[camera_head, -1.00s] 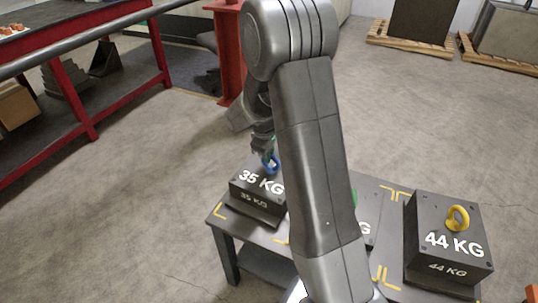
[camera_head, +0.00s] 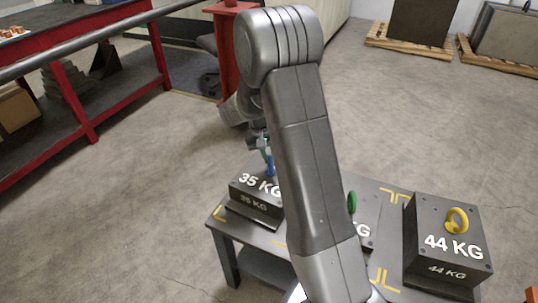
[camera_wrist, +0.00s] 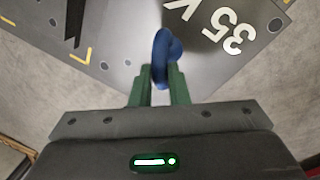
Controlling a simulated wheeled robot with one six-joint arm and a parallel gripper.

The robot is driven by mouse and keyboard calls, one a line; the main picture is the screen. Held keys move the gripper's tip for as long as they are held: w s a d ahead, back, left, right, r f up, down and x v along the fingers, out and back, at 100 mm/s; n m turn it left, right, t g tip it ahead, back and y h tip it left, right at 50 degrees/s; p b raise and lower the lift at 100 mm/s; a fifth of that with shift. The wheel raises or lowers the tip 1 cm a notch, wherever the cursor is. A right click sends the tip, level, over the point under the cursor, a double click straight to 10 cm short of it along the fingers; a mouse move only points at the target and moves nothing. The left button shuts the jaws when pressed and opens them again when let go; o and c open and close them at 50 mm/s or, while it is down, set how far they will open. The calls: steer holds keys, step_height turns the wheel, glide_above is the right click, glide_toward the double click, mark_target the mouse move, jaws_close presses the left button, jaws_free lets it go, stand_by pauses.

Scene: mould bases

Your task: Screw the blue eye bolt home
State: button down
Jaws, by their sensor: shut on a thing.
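The blue eye bolt (camera_head: 270,165) stands on top of the 35 KG mould base (camera_head: 247,201) at the left end of the low table. In the wrist view the blue ring (camera_wrist: 166,58) sits between the green fingers, above the 35 KG block (camera_wrist: 232,62). My gripper (camera_wrist: 160,88) is shut on the ring; in the head view it (camera_head: 266,153) shows at the bolt, partly behind my arm. The bolt's shank and the hole are hidden, so I cannot tell how deep the thread sits.
A 44 KG block (camera_head: 424,268) with a yellow eye bolt (camera_head: 457,220) stands at the table's right. A middle block (camera_head: 364,232) with a green eye bolt (camera_head: 352,202) is partly behind my arm. A red bench (camera_head: 95,133) is at the far left.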

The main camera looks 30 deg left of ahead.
steer(key=m, duration=0.4)
steer(key=shift+w+a+r+m+g+p, duration=0.1)
steer(key=shift+w+r+m+g+p, duration=0.05)
steer(key=shift+m+g+p, duration=0.2)
steer(key=shift+w+m+g+p, duration=0.1)
steer(key=shift+m+g+p, duration=0.25)
steer(key=shift+m, duration=1.3)
steer(key=c, duration=1.4)
jaws_free()
step_height(320, 180, up, 13)
steer(key=a+p, duration=0.1)
steer(key=a, duration=0.1)
steer(key=shift+a+r, duration=0.2)
